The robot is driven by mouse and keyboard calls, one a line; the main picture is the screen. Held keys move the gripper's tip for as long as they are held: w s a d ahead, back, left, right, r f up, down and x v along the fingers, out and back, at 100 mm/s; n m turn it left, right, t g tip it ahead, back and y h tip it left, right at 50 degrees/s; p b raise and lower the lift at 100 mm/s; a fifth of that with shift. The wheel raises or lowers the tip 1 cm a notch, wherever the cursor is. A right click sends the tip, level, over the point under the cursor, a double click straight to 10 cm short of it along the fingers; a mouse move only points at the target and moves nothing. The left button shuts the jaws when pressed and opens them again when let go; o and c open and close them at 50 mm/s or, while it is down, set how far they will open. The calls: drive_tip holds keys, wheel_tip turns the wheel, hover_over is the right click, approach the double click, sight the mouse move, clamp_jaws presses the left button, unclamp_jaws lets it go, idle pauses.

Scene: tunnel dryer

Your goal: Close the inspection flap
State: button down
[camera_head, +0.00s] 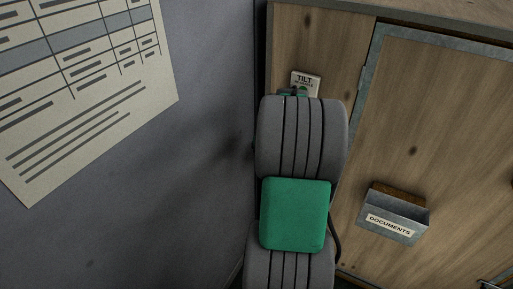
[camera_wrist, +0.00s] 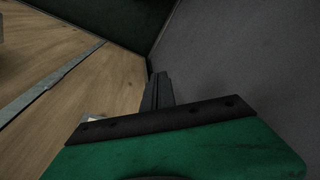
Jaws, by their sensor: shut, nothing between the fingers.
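No part is plainly labelled as the inspection flap. A large wooden panel (camera_head: 440,120) edged by a grey metal strip fills the right of the head view. I cannot tell whether it is the flap or how far it stands open. A small plate reading "TILT" (camera_head: 309,80) sits on the wood left of that strip. My gripper (camera_wrist: 157,92) shows in the wrist view with its dark fingers together and empty, pointing toward a dark corner. In the head view my arm hides most of the gripper, just below the plate. I see no clear contact.
A grey metal holder marked "DOCUMENTS" (camera_head: 392,222) juts from the panel at lower right. A grey wall (camera_head: 210,140) with a printed sheet (camera_head: 85,80) stands close on the left. The metal strip (camera_wrist: 45,85) crosses the wood at left in the wrist view.

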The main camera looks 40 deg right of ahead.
drive_tip(key=w+d+r+n+t, duration=0.2)
drive_tip(key=w+d+r+n, duration=0.5)
drive_tip(key=w+r, duration=0.1)
drive_tip(key=x, duration=1)
drive_tip(key=shift+h+p, duration=0.3)
drive_tip(key=shift+p, duration=0.1)
drive_tip(key=shift+a, duration=0.15)
